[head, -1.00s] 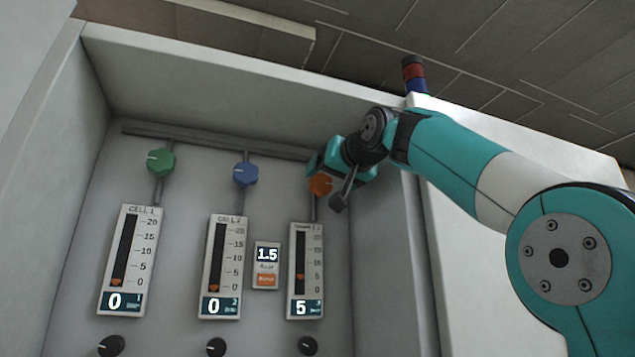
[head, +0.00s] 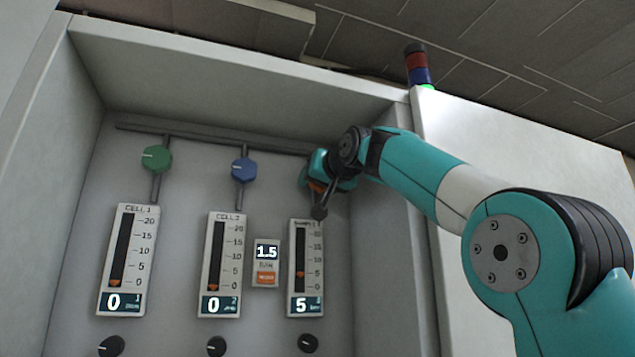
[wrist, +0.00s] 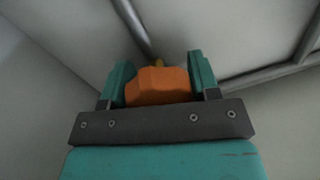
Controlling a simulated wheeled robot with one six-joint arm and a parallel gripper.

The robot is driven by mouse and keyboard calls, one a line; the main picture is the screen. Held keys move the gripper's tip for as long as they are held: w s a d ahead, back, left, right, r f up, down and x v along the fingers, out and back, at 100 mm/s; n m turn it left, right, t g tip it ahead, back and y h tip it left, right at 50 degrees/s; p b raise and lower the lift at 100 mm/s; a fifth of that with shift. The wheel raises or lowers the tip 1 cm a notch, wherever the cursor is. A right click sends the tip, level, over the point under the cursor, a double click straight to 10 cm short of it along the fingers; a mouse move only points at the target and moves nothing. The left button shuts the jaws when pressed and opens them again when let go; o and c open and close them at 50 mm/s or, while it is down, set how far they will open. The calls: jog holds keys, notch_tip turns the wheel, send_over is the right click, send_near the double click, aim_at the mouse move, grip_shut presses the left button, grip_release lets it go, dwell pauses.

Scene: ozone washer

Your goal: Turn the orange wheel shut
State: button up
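The orange wheel (head: 316,187) sits on the pipe above the right-hand gauge, mostly hidden by my gripper in the head view. In the wrist view the orange wheel (wrist: 158,86) lies between the two teal fingers of my gripper (wrist: 160,76), one on each side. The fingers are close to its sides; I cannot tell whether they press on it. The right-hand gauge (head: 305,266) reads 5, with its orange marker low on the scale.
A green wheel (head: 156,159) and a blue wheel (head: 244,170) are to the left, above gauges reading 0. Black knobs (head: 307,343) line the bottom. The cabinet's side wall (head: 385,240) stands close to the right of my gripper.

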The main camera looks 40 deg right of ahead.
dwell(0.3)
jog(key=n+p, duration=0.1)
jog(key=n, duration=0.4)
jog(key=n+g, duration=0.1)
jog(key=n, duration=0.5)
jog(key=shift+a+f+n+h+p, duration=0.1)
jog(key=shift+a+n+h+p, duration=0.05)
jog(key=shift+n+h+p, duration=0.2)
dwell(0.3)
jog(key=o, duration=0.9)
jog(key=shift+s, duration=0.1)
